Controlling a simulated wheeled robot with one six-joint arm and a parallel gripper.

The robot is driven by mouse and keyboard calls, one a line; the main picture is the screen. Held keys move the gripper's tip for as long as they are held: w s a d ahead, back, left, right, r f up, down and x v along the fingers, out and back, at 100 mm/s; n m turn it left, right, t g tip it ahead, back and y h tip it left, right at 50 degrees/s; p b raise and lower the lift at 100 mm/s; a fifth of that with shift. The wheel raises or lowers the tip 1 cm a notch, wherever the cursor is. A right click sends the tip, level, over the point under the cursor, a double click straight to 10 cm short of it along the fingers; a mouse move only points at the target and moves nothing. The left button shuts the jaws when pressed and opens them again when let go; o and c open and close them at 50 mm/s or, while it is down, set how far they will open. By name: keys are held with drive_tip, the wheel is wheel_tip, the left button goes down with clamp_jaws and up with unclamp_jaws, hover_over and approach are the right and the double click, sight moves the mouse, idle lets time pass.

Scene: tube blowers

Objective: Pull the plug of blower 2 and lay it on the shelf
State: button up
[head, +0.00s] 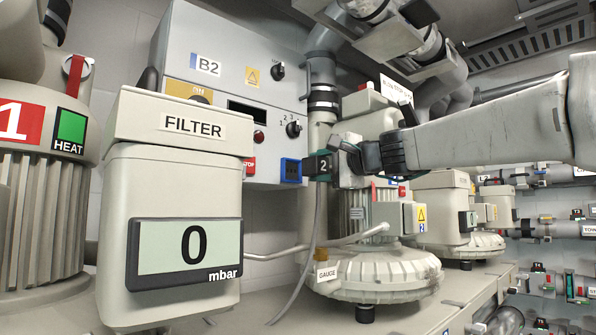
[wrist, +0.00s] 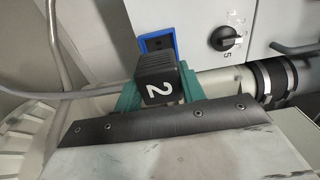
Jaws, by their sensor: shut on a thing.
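The black plug marked 2 (head: 322,167) is held between the green fingertips of my gripper (head: 340,163). It stands just right of the blue socket (head: 291,170) in the head view, and the socket's front shows bare there. In the wrist view the plug (wrist: 158,80) is between the green fingers (wrist: 158,95), with the blue socket (wrist: 157,43) close behind it. A grey cable (head: 316,225) hangs from the plug. Blower 2 (head: 374,215) stands behind and below my gripper. The light shelf (head: 400,318) runs under the blowers.
The filter housing (head: 190,180), with a 0 mbar display, fills the left foreground. The B2 cabinet (head: 215,75) carries knobs and the socket. A pipe (head: 323,90) rises beside it. A gauge label (head: 327,273) is by blower 2's base. Bare shelf shows at the lower right.

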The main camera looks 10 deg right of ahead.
drive_tip(key=v, duration=1.6)
idle(1.0)
drive_tip(key=s+a, duration=0.7)
drive_tip(key=a, duration=0.3)
idle(1.2)
drive_tip(key=shift+a+f, duration=0.1)
drive_tip(key=shift+a, duration=0.05)
